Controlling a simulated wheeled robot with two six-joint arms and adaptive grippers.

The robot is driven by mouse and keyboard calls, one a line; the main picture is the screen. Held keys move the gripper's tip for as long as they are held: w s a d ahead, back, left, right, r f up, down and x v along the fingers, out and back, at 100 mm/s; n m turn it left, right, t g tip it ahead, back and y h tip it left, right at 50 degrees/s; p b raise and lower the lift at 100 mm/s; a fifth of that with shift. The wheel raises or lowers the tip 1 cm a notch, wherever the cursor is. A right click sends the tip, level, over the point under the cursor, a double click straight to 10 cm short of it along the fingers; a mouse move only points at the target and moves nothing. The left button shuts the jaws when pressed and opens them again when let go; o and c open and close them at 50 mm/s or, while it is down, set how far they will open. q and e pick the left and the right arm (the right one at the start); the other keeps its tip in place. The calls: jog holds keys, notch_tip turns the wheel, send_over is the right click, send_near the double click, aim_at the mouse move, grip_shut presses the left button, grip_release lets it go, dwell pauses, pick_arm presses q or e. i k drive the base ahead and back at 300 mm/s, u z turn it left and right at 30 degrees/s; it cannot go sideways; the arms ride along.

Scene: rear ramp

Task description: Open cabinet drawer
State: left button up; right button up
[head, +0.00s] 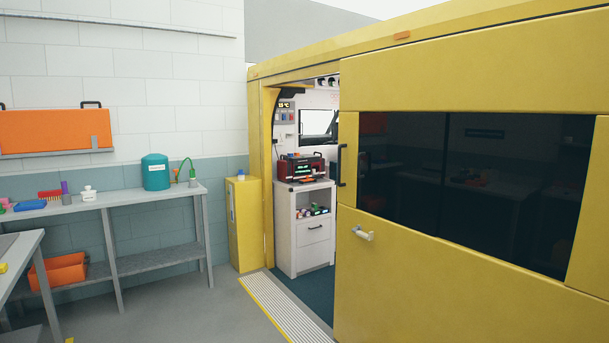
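A white cabinet (286,230) stands inside the doorway of a yellow enclosure. Its lower part has a drawer front (314,233) with a small dark handle (315,227); the drawer looks shut. Above the drawer is an open shelf with small coloured items (313,211). A dark red device (299,167) stands on the cabinet top. The cabinet's right side is hidden by the yellow sliding panel. Neither of my grippers is in the head view.
The yellow panel (390,285) with a dark window stands close on the right. A ribbed ramp strip (284,308) crosses the doorway threshold. A grey bench (135,198) lines the left wall, beside a yellow box (246,222). The grey floor (195,312) between is clear.

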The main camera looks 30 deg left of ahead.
aim_at(315, 231)
jog(key=u, duration=1.3)
jog(key=i, duration=6.85)
jog(key=z, duration=2.35)
jog(key=i, duration=1.6)
